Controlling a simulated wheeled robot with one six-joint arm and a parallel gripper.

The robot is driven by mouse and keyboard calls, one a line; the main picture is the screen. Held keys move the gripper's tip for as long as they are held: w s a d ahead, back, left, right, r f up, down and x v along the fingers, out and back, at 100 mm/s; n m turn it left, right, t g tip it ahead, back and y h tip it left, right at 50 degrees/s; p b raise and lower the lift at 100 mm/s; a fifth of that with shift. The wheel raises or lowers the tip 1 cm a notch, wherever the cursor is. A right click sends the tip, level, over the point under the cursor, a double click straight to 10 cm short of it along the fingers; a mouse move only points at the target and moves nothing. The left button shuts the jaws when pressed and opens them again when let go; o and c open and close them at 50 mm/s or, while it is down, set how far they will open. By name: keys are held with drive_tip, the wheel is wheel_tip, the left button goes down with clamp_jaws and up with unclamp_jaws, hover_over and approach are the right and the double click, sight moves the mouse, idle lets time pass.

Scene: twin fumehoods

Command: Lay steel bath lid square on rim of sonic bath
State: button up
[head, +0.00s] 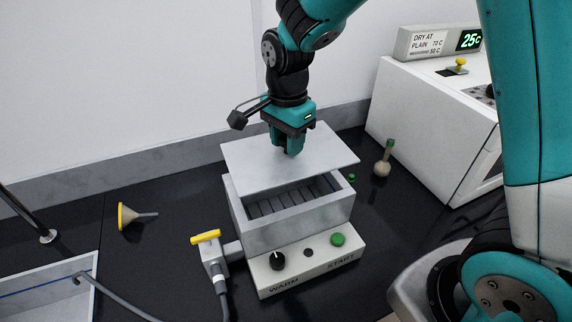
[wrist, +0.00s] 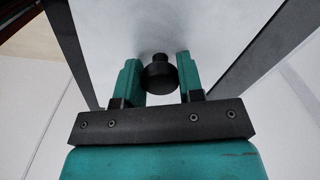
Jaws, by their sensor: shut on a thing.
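The steel bath lid (head: 325,155) is a flat pale grey plate with a dark round knob (wrist: 160,74), seen in the wrist view. My gripper (head: 290,148) is shut on the knob, with a green finger on each side of it in the wrist view (wrist: 158,78). The lid hangs above the sonic bath (head: 270,230), a grey box with an open top. The lid covers the rear of the opening and sits back and to the left of it. The front of the slatted interior shows below the lid's front edge, with a gap between lid and rim.
A yellow-handled valve (head: 206,238) stands at the bath's left. A sink (head: 90,290) lies front left.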

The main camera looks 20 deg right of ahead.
wheel_tip(320, 180, down, 8)
drive_tip(key=shift+f+p, duration=0.2)
drive_tip(key=shift+p, duration=0.6)
drive_tip(key=shift+f, duration=0.1)
drive_tip(key=o, duration=1)
drive_tip(key=shift+c, duration=0.2)
